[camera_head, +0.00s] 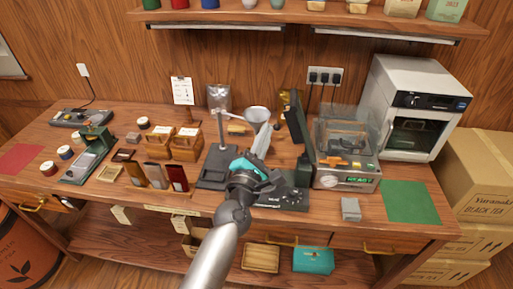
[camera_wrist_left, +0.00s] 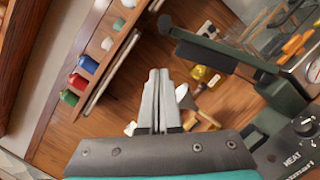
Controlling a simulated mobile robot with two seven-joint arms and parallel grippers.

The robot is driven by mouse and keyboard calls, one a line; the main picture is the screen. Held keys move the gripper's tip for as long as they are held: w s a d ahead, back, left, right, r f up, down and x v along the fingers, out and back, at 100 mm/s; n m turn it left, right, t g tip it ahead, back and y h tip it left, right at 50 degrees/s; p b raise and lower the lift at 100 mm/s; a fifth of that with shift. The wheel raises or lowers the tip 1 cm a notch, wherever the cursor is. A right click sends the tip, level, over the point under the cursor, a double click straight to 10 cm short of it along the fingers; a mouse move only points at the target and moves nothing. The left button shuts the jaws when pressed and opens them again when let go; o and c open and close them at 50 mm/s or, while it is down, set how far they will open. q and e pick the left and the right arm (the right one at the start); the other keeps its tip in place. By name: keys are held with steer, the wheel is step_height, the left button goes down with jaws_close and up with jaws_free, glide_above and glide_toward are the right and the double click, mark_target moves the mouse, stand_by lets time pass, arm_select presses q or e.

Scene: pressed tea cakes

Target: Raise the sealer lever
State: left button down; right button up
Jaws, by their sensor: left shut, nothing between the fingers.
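The sealer's dark base (camera_head: 282,197), with its knobs, sits at the front middle of the bench, partly hidden behind my left gripper. Its dark green lever (camera_head: 297,120) stands steeply up behind the base. In the left wrist view the lever (camera_wrist_left: 222,53) runs from its pivot at right up to the upper middle, and the HEAT panel (camera_wrist_left: 289,157) shows at lower right. My left gripper (camera_head: 264,138) is shut and empty, above the bench and left of the lever. Its closed fingers (camera_wrist_left: 157,75) are apart from the lever in the wrist view. My right gripper is not in view.
A clear-lidded machine (camera_head: 347,178) stands right of the sealer, with a white oven (camera_head: 413,105) behind it. A stand with a funnel (camera_head: 256,114) is close at left. Wooden boxes (camera_head: 172,142) stand farther left. A shelf (camera_head: 310,18) hangs above.

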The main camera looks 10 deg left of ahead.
arm_select(q)
steer(key=v, duration=0.4)
steer(key=shift+s+a, duration=0.15)
steer(key=shift+a, duration=0.25)
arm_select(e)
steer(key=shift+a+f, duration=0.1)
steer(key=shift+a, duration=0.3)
